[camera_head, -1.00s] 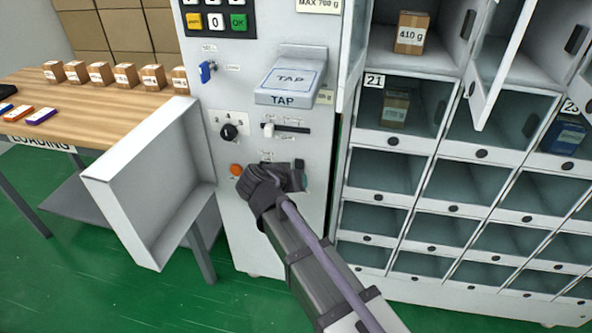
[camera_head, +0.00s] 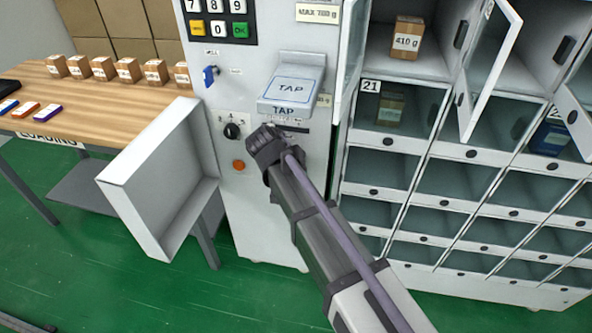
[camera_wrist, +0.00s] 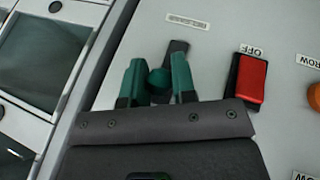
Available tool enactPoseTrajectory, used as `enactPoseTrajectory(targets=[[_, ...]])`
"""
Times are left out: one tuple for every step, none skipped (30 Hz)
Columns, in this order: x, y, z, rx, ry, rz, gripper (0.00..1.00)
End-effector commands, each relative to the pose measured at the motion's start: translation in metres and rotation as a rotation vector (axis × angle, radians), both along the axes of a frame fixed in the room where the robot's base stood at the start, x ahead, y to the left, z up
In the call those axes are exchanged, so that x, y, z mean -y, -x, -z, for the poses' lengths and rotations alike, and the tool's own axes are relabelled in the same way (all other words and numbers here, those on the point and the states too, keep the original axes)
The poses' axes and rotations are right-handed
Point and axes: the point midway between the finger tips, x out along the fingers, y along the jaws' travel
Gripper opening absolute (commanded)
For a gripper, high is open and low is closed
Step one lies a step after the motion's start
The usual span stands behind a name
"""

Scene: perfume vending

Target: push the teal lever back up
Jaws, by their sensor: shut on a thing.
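The teal lever's round knob (camera_wrist: 159,79) shows in the wrist view between the two green fingers of my gripper (camera_wrist: 158,84). The gripper is shut on it. A dark plate lies on the panel just beyond the fingertips. In the head view my gripper (camera_head: 263,141) is against the front of the white machine (camera_head: 255,215), below the TAP plate and right of the black dial. The lever is hidden behind my gripper and arm there.
A red switch (camera_wrist: 249,78) marked OFF and an orange button sit beside the lever. The TAP plate (camera_head: 291,90) juts out above my gripper. An open white door (camera_head: 160,185) stands out at left. Compartments, some with open doors, fill the right.

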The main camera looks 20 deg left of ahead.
Motion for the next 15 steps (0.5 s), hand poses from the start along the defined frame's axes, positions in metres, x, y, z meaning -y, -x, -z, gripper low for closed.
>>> enactPoseTrajectory(targets=[[-0.0004, -0.0013, -0.0004, 0.004, 0.000, -0.001, 0.01], [-0.0004, -0.0013, -0.0004, 0.004, 0.000, -0.001, 0.01], [-0.0004, -0.0014, -0.0005, 0.004, 0.000, -0.001, 0.01], [-0.0004, -0.0014, -0.0005, 0.004, 0.000, -0.001, 0.01], [-0.0004, -0.0014, -0.0005, 0.005, -0.001, -0.001, 0.01], [-0.0005, -0.0014, -0.0006, 0.005, -0.001, -0.001, 0.02], [-0.0005, -0.0015, -0.0006, 0.005, -0.001, -0.001, 0.28], [-0.0005, -0.0014, -0.0006, 0.005, -0.001, -0.001, 0.31], [-0.0006, -0.0013, -0.0005, 0.005, -0.001, -0.001, 0.35], [-0.0004, -0.0012, -0.0005, 0.004, 0.000, 0.000, 0.38], [-0.0004, -0.0012, -0.0005, 0.004, 0.000, 0.000, 0.41], [-0.0004, -0.0011, -0.0005, 0.004, 0.000, 0.000, 0.44], [-0.0003, -0.0009, -0.0005, 0.004, 0.000, 0.000, 0.47], [-0.0003, -0.0009, -0.0005, 0.004, 0.000, 0.000, 0.50], [-0.0003, -0.0007, -0.0004, 0.004, 0.000, 0.000, 0.51]])
